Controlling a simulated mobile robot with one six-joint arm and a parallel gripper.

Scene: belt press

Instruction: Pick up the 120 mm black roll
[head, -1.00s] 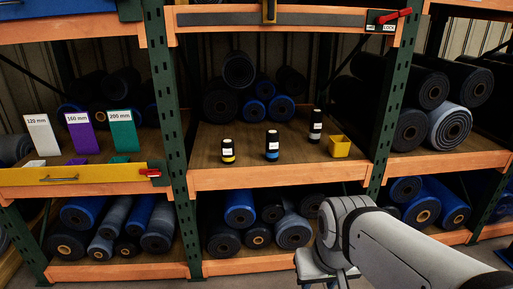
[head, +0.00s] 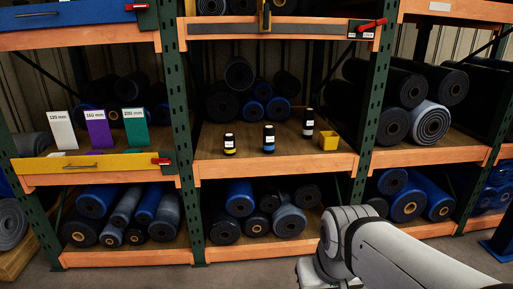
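Several black rolls lie on the racks, and none shows a readable size, so I cannot tell which is 120 mm. Black rolls (head: 222,106) are stacked with blue ones at the back of the middle shelf. Larger black rolls (head: 402,88) lie on the right shelf. More black rolls (head: 225,231) lie on the bottom shelf. A white plate (head: 61,130), seemingly marked 120 mm, stands on the left shelf beside a purple 160 mm plate (head: 98,128) and a green 200 mm plate (head: 134,126). My arm enters at lower right; its gripper fingers are not in view.
A yellow bar (head: 92,166) crosses the left shelf front. Green posts (head: 370,125) divide the bays. Floor shows in front.

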